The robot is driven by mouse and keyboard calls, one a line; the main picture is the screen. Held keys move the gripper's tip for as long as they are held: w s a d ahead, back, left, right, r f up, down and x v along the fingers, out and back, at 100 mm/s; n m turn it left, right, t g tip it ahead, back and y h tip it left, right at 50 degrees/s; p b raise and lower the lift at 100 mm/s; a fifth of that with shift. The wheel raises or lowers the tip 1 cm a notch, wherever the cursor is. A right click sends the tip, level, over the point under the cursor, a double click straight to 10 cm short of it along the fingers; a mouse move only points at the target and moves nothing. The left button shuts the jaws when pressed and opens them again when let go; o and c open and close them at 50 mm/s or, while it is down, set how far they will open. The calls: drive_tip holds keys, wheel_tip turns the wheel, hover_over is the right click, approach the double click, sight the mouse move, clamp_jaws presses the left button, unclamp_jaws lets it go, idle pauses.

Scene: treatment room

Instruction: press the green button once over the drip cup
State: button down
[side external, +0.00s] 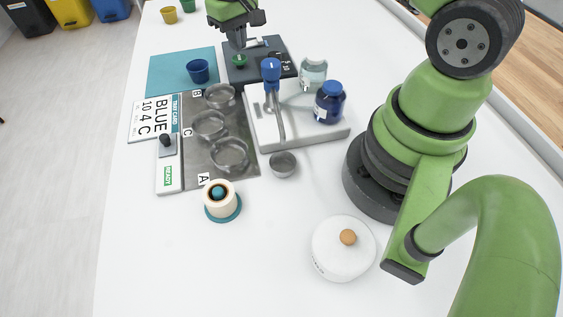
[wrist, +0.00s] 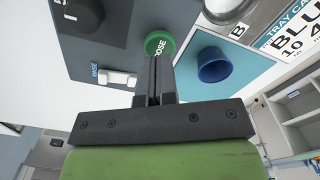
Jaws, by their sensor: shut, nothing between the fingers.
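The green button (side external: 240,61) stands on a dark grey unit (side external: 232,75) at the back of the table. In the wrist view the round green button (wrist: 155,40) has a label reading "OSE" beside it, partly hidden by my fingers. My gripper (side external: 239,44) points down close above the button, its fingers shut and empty. In the wrist view the fingertips (wrist: 157,60) overlap the button's edge; I cannot tell whether they touch it. A blue cup (side external: 198,71) stands upright on a teal mat (side external: 165,80), left of the unit; it also shows in the wrist view (wrist: 213,66).
A white "RINSE" control (wrist: 116,78) is beside the button. The front table is mostly clear.

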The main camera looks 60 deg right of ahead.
sight(239, 57)
drive_tip(key=shift+f, duration=0.1)
drive_tip(key=shift+f, duration=1.7)
drive_tip(key=shift+r, duration=1.8)
drive_tip(key=shift+r, duration=0.1)
drive_tip(key=shift+r, duration=2.9)
